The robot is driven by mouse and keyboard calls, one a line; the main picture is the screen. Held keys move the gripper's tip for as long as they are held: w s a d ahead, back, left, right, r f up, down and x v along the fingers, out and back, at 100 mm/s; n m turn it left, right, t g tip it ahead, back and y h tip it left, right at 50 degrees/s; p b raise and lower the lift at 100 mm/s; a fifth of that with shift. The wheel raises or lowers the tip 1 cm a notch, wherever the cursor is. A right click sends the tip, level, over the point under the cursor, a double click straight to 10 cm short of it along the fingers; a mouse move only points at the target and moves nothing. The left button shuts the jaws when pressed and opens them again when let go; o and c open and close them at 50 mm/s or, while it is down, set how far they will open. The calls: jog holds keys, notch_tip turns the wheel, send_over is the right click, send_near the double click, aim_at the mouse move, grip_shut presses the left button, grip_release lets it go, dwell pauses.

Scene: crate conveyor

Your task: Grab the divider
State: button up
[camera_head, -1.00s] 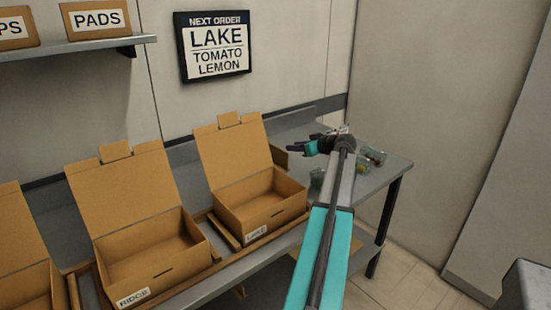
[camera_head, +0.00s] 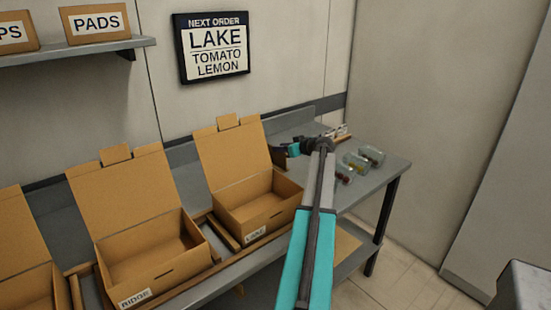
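My gripper (camera_head: 287,150), teal and dark, is at the end of my arm over the grey table, just right of the raised lid of the LAKE box (camera_head: 262,231). A small dark brown flat piece (camera_head: 278,156) shows right at the fingertips; it may be the divider, but I cannot tell for sure. It is too small to see whether the fingers are open or closed on it. The LAKE box is open and looks empty. My arm hides part of the table.
Several jars (camera_head: 371,154) lie on the table's right part. Small white and brown items (camera_head: 337,132) stand behind them. The open RIDGE box (camera_head: 180,270) is left of the LAKE box. A wall sign (camera_head: 212,47) reads LAKE, TOMATO, LEMON. A shelf (camera_head: 75,48) holds labelled boxes.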

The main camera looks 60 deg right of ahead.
aim_at(275, 156)
dwell(0.3)
jog(key=p+x, duration=0.2)
jog(key=x, duration=0.2)
jog(key=shift+w+d, duration=0.1)
jog(key=shift+d, duration=0.05)
jog(key=shift+w+d+f, duration=0.1)
jog(key=shift+w+f, duration=0.2)
jog(key=shift+w, duration=0.05)
grip_shut()
